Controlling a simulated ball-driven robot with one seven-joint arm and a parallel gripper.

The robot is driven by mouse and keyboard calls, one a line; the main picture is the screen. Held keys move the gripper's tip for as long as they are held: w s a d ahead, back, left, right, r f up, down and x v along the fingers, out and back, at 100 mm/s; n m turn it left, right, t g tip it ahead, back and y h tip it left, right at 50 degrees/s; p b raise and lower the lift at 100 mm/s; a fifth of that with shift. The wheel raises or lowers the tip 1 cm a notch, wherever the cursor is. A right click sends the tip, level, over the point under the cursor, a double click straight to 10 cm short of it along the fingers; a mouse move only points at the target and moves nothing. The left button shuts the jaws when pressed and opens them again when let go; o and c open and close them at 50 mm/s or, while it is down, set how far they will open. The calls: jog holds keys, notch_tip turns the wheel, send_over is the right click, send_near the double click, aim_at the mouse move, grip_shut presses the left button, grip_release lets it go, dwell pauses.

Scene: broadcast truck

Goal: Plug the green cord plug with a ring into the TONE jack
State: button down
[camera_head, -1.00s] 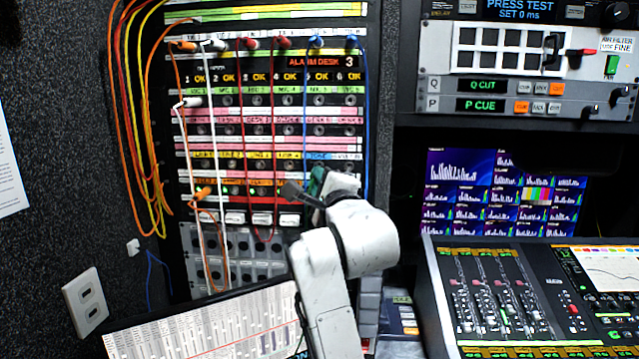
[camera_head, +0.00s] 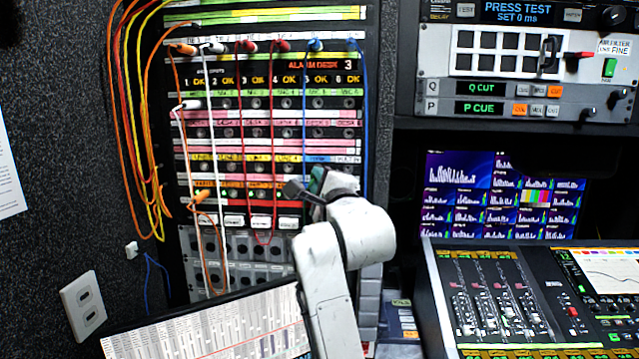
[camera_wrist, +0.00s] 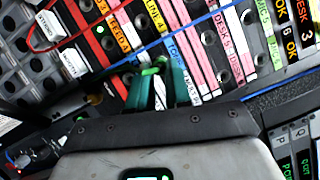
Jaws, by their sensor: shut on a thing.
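My gripper (camera_wrist: 160,84) shows in the wrist view with its two green-padded fingers close together, shut on a small plug (camera_wrist: 159,95). The plug has pale and dark bands, with bright green at its far end. In the head view my gripper (camera_head: 308,188) is in front of the lower right of the patch panel, and my wrist hides most of the plug. The blue TONE label (camera_wrist: 174,46) is just beyond the fingertips in the wrist view; its blue strip (camera_head: 318,158) is just above my gripper in the head view. I cannot tell whether the plug touches a jack.
The patch panel (camera_head: 270,145) has red cords (camera_head: 273,120), blue cords (camera_head: 364,130), white cords (camera_head: 212,140) and an orange plug (camera_head: 202,194) on it. A blue cord (camera_wrist: 200,22) crosses near my fingers. A monitor (camera_head: 220,325) stands below, a mixing desk (camera_head: 505,305) at right.

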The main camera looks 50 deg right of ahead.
jog(key=shift+w+d, duration=0.45)
jog(key=shift+d, duration=0.15)
jog(key=c, duration=1)
grip_release()
jog(key=b+v, duration=0.2)
jog(key=v, duration=0.9)
jog(key=shift+w+d, duration=0.1)
jog(key=s+a+f+n+g+y, duration=0.15)
jog(key=f+n, duration=0.25)
jog(key=f, duration=0.6)
jog(key=s+a+f+n+g+y, duration=0.1)
jog(key=a+f+n+g+y, duration=0.3)
jog(key=f, duration=0.5)
jog(key=s+a+f+n+g+y, duration=0.15)
jog(key=f+n, duration=0.35)
jog(key=f, duration=0.5)
jog(key=s+a+f+n+g+y, duration=0.1)
jog(key=s+a+f+n+g, duration=0.2)
jog(key=s+f, duration=0.4)
jog(key=s+a+f+n+g+y, duration=0.1)
jog(key=s+a+f+n+g, duration=0.1)
jog(key=s+f+n, duration=0.4)
jog(key=s+a+f+n+g, duration=0.3)
jog(key=s+a+f+n, duration=0.1)
jog(key=s+f, duration=0.5)
jog(key=shift+s+f+n+g+y, duration=0.2)
jog(key=shift+s+n+g+y, duration=0.15)
jog(key=shift+s+n, duration=0.2)
